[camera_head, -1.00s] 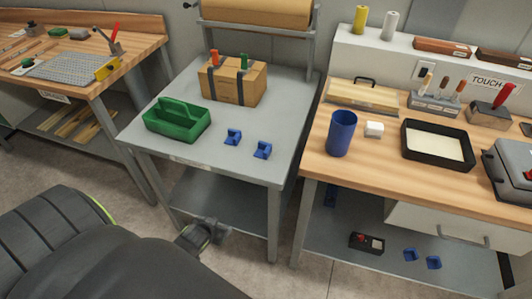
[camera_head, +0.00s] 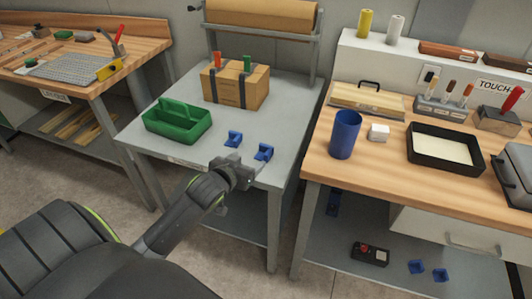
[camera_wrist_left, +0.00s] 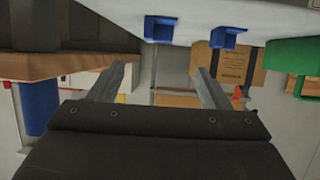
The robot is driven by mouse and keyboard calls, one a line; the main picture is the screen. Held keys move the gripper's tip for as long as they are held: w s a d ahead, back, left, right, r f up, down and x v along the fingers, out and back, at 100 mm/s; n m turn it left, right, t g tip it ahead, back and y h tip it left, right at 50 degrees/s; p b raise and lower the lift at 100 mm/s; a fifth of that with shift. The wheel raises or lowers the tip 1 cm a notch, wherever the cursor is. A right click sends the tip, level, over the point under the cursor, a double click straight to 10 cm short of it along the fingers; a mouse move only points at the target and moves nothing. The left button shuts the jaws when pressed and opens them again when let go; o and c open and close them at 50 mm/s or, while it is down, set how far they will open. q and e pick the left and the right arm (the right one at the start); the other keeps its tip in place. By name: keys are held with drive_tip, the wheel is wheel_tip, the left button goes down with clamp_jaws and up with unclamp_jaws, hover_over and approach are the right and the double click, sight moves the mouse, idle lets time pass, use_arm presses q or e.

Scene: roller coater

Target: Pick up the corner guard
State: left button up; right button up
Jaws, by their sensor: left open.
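Two small blue corner guards stand on the grey table, a left one (camera_head: 233,139) and a right one (camera_head: 263,152) close to the front edge. Both also show at the top of the left wrist view, the right one (camera_wrist_left: 160,28) near the middle and the left one (camera_wrist_left: 228,37) beside it. My left gripper (camera_head: 246,170) is at the table's front edge, just in front of the right guard in the head view. In the wrist view its two fingers (camera_wrist_left: 160,84) are wide apart with nothing between them. My right gripper is not in view.
A green caddy (camera_head: 178,122) and a strapped cardboard box (camera_head: 236,88) stand on the grey table (camera_head: 205,158). The wooden bench at right holds a blue cup (camera_head: 345,135) and a black tray (camera_head: 445,166). More blue guards (camera_head: 416,267) lie on the lower shelf.

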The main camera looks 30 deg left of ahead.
use_arm(q)
approach(265, 149)
drive_tip(key=x, duration=0.4)
drive_tip(key=shift+r, duration=0.25)
drive_tip(key=shift+f+x, duration=0.2)
drive_tip(key=shift+x, duration=2.3)
drive_tip(key=shift+s, duration=0.1)
